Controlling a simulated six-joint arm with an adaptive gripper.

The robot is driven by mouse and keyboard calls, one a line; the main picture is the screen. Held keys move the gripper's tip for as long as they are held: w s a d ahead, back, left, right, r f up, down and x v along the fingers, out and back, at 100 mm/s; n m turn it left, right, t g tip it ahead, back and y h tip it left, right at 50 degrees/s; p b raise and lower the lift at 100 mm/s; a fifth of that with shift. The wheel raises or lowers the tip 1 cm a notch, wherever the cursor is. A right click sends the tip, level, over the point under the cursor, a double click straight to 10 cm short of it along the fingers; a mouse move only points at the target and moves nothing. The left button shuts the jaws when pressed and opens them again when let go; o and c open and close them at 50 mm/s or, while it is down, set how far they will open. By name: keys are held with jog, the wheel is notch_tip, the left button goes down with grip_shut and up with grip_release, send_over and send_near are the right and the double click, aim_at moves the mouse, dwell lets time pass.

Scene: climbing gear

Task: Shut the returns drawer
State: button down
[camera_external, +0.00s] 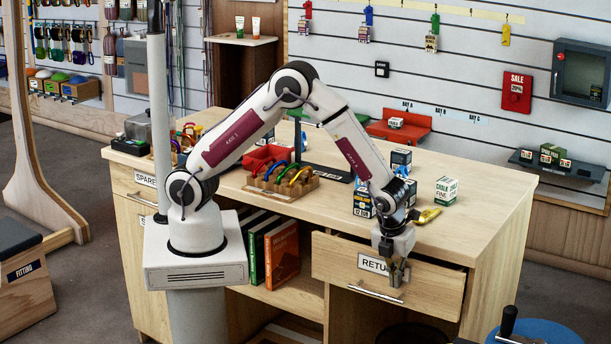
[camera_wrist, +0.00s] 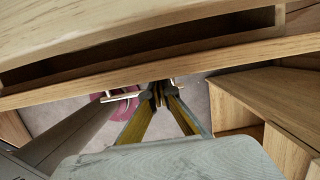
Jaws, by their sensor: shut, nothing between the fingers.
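The returns drawer (camera_external: 440,287) is in the front right of the wooden counter, and its label is partly covered by my gripper. The drawer stands partly out. The wrist view shows its open top as a narrow dark gap behind the front panel (camera_wrist: 60,93). A pale bar handle (camera_external: 372,292) runs along the lower front. My gripper (camera_external: 398,280) points down just in front of the drawer face, near the handle's right end. Its fingers (camera_wrist: 157,95) are shut and empty. I cannot tell whether they touch the front or handle.
The counter top (camera_external: 480,210) overhangs the drawer. A chalk box (camera_external: 446,190) and a yellow-handled item (camera_external: 425,217) lie near its edge. Books (camera_external: 281,255) stand on an open shelf left of the drawer. A blue-topped stool (camera_external: 545,332) is at the bottom right.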

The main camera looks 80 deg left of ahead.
jog(key=shift+w+a, duration=1.05)
jog(key=shift+s+d, duration=0.1)
jog(key=s+d+r, duration=0.4)
jog(key=r, duration=0.5)
jog(key=shift+s+d+r, duration=0.2)
jog(key=shift+r, duration=0.15)
